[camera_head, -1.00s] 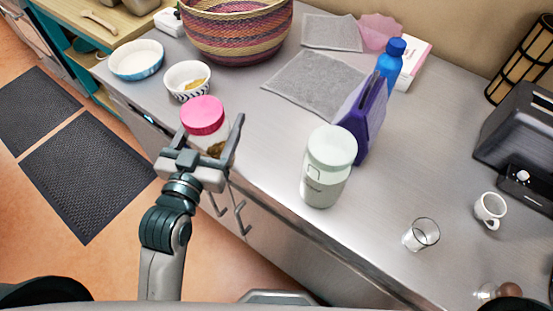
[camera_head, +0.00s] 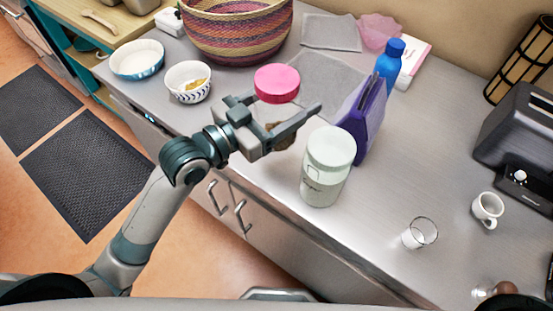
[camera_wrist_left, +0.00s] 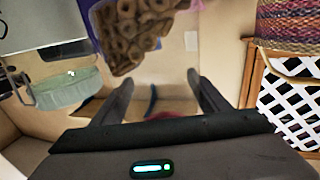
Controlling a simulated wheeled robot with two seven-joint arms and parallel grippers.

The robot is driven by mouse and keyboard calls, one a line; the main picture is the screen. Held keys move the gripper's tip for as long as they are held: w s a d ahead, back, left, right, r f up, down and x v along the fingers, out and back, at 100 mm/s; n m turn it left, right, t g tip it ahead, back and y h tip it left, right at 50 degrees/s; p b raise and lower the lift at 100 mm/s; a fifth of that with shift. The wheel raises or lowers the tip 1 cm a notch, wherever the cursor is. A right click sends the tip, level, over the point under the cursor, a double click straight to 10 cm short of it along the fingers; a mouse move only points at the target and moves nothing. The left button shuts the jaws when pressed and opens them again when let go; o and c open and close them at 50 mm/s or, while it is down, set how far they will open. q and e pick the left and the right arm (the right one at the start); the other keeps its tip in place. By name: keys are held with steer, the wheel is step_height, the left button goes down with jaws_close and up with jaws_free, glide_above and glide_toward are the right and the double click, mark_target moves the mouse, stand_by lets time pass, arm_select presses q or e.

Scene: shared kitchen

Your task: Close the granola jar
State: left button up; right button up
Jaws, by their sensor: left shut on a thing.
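In the head view, a clear jar with a pink lid (camera_head: 277,84) and brown contents (camera_head: 283,135) low inside stands between the fingers of my left gripper (camera_head: 272,112). The gripper is shut on the jar, with a finger on either side. The lid sits at the jar's top; I cannot tell whether it is tight. I cannot tell whether the jar's bottom touches the counter. In the left wrist view, the two fingers (camera_wrist_left: 165,95) stand apart, with a small reddish patch low between them. My right gripper is not in view.
A pale green canister (camera_head: 327,168) stands just right of the gripper, with a purple box (camera_head: 366,120) and blue bottle (camera_head: 390,65) behind. A patterned bowl (camera_head: 188,83) and striped basket (camera_head: 236,30) are behind left. A glass (camera_head: 420,233) and mug (camera_head: 488,209) stand right.

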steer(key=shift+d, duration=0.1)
arm_select(q)
step_height(320, 180, down, 6)
steer(key=shift+r+p, duration=0.1)
steer(key=shift+p, duration=0.2)
steer(key=shift+f, duration=0.2)
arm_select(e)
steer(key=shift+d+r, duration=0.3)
arm_select(q)
steer(key=shift+f, duration=0.1)
steer(key=shift+f, duration=1.8)
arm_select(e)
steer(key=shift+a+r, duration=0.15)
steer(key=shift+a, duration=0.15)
